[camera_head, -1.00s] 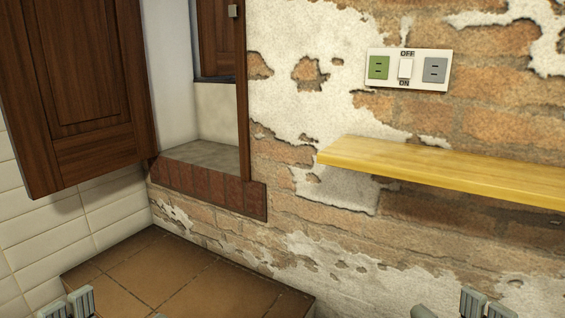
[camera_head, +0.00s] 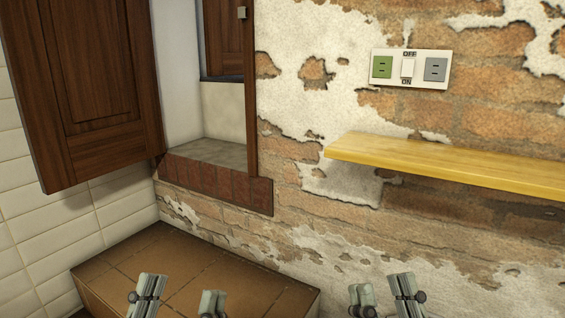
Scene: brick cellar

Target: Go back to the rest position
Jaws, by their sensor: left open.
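My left gripper (camera_head: 180,298) shows at the bottom edge of the head view, left of the middle. Its two grey fingers stand apart with nothing between them, in front of the brown tiled ledge. My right gripper (camera_head: 384,296) shows at the bottom edge, right of the middle, in front of the brick wall. Its fingers are also apart, with a narrower gap and nothing between them. Both grippers point upward in the picture and hold nothing. The arms behind them are out of view.
A brown tiled ledge (camera_head: 160,262) fills the corner. A yellow wooden shelf (camera_head: 450,164) juts from the brick wall at right, below a switch panel (camera_head: 410,68). A dark wooden shutter (camera_head: 95,95) hangs open beside a wall recess (camera_head: 208,152).

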